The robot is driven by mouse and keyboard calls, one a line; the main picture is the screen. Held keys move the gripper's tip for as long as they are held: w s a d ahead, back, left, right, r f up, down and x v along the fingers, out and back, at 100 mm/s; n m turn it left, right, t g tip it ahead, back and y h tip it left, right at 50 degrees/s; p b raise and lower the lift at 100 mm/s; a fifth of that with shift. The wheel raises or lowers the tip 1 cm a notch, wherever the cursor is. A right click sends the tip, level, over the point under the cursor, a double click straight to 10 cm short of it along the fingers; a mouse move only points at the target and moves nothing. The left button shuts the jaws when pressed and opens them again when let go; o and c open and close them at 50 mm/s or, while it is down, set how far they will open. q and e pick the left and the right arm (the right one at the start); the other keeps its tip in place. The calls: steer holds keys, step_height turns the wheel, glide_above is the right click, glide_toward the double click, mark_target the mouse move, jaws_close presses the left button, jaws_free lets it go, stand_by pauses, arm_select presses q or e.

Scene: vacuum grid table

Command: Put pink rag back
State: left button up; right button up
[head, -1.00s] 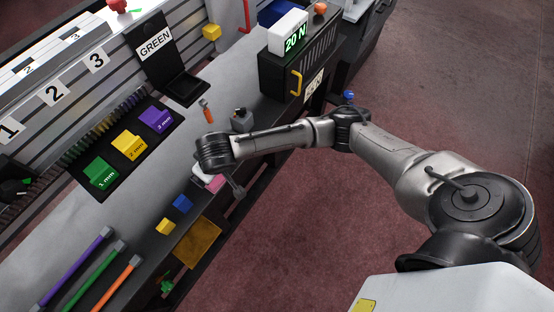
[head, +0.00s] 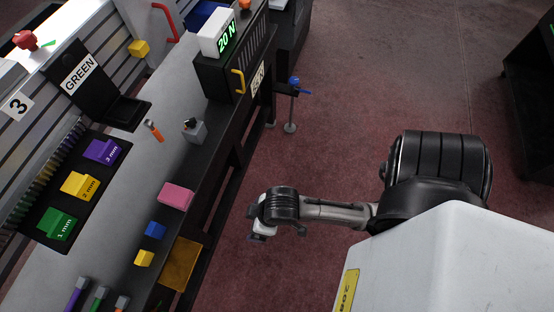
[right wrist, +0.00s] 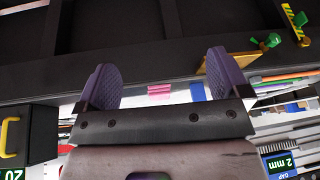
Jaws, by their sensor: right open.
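The pink rag (head: 175,195) is a flat, block-like pink piece lying on the dark front strip of the bench, near its edge. It also shows small in the right wrist view (right wrist: 159,89), in the gap between the fingers but well beyond them. My right gripper (head: 258,231) is off the bench, over the floor to the right of the rag and apart from it. In the right wrist view its two purple-padded fingers (right wrist: 163,78) are spread and nothing is between them. My left gripper is not in view.
A blue block (head: 155,230) and a yellow block (head: 144,258) lie on the bench strip below the rag. A grey block (head: 194,130) stands above it. A yellow-brown panel (head: 181,264) sits by the front edge. Open floor (head: 340,110) lies to the right.

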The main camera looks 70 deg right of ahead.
steer(key=s+d+h, duration=0.1)
steer(key=s+d, duration=0.3)
steer(key=s, duration=0.1)
steer(key=shift+s+f+g, duration=0.35)
steer(key=shift+g, duration=0.05)
